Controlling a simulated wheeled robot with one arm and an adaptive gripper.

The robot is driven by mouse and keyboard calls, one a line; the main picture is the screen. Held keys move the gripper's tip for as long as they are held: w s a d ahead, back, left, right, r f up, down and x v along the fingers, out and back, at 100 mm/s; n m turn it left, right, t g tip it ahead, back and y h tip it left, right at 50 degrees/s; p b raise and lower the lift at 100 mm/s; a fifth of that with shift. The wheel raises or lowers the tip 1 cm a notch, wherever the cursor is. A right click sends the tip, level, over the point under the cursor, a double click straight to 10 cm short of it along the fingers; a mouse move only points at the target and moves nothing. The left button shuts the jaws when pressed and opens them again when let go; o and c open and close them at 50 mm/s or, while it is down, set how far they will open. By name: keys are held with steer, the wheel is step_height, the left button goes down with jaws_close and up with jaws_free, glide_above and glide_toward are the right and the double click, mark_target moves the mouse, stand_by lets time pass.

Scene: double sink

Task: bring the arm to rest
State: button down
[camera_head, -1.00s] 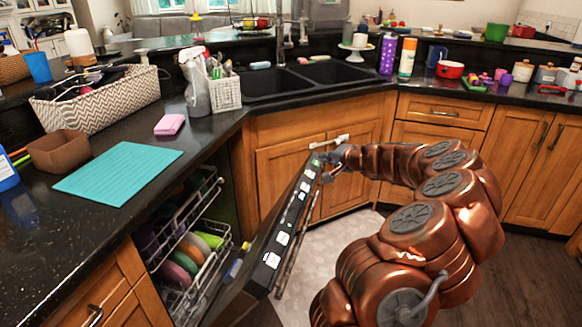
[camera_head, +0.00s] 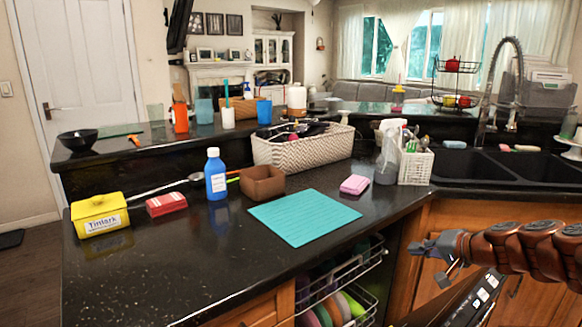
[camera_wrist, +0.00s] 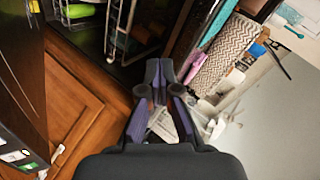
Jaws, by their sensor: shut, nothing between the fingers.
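My gripper (camera_head: 440,250) is at the lower right of the head view, at the end of my copper-coloured arm. It is in front of the sink cabinet, just above the open dishwasher door (camera_head: 474,302). In the wrist view my gripper (camera_wrist: 166,72) shows its two dark fingers close together with nothing held. The dishwasher rack (camera_head: 345,278) with several coloured plates is pulled partly out, left of the gripper. In the wrist view the dishwasher door's control strip (camera_wrist: 18,155) is at the lower left.
The black counter (camera_head: 150,270) holds a turquoise mat (camera_head: 304,216), a pink sponge (camera_head: 355,185), a woven basket (camera_head: 300,152), a brown box (camera_head: 262,183) and a blue bottle (camera_head: 216,178). The double sink (camera_head: 490,168) is at the right. The counter's front left is clear.

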steer(key=s+a+f+n+g, duration=0.3)
steer(key=s+a+n+g, duration=0.35)
steer(key=s+a, duration=1.15)
steer(key=s+d+f+g+h, duration=0.1)
steer(key=s+f+g+h, duration=0.2)
steer(key=s, duration=0.8)
steer(key=s+d+f+g+h, duration=0.1)
steer(key=s+f+g+h, duration=0.2)
steer(key=s, duration=0.9)
steer(key=s+p+v, duration=0.2)
steer(key=p+v, duration=1.2)
steer(key=v, duration=0.2)
steer(key=shift+d+r+n, duration=0.2)
steer(key=shift+d+n, duration=0.05)
steer(key=shift+n, duration=0.1)
steer(key=shift+a+t, duration=0.1)
steer(key=shift+t, duration=0.15)
